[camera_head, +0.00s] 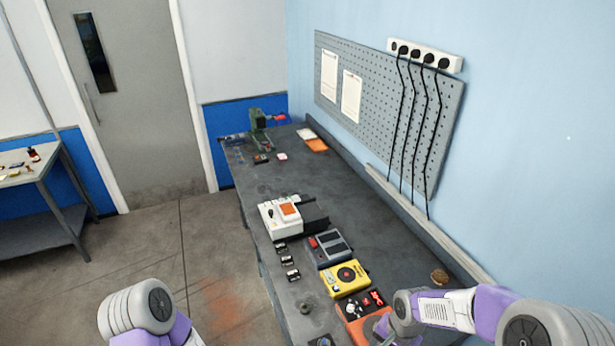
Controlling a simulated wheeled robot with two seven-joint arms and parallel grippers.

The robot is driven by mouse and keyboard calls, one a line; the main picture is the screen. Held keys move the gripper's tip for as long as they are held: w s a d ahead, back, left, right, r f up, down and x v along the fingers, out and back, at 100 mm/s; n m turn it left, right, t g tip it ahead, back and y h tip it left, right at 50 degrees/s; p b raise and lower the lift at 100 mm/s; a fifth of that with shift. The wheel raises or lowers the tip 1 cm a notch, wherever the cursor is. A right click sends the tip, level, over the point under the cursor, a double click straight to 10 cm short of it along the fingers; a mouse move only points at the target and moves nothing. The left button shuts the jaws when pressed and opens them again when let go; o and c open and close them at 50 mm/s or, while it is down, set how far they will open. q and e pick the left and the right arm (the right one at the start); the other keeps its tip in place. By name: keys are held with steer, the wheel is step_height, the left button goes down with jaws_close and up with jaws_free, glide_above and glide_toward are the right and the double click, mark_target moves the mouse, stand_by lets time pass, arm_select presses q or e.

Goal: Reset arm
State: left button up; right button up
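My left arm (142,312) shows at the bottom left, over the floor and left of the bench. It runs out of the picture at the bottom edge, so my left gripper is not visible. My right arm (447,308) comes in from the lower right, above the near end of the bench. Its far end bends down past the bottom edge, and my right gripper is not visible. I see nothing held by either arm.
The dark bench (258,205) carries a white device with an orange top (284,213), a grey box (331,249), a yellow meter (344,279) and an orange device (357,312) near my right arm. A green-framed tool (260,120) stands at the far end. A pegboard (385,95) hangs behind.

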steer(key=s+a+f+n+y, duration=0.25)
steer(key=s+a+f, duration=0.3)
steer(key=f, duration=0.35)
steer(key=s+a+f+n+y, duration=0.1)
steer(key=s+a+f+n, duration=0.25)
steer(key=s+f, duration=0.45)
arm_select(q)
step_height(320, 180, down, 17)
steer(key=b, duration=1.7)
arm_select(e)
step_height(320, 180, down, 19)
steer(key=w, duration=0.2)
steer(key=shift+w+a+r+m+t, duration=0.2)
steer(key=shift+a+m+t, duration=0.1)
arm_select(q)
steer(key=shift+s+f, duration=0.1)
arm_select(e)
steer(key=shift+h, duration=0.25)
steer(key=shift+c, duration=0.3)
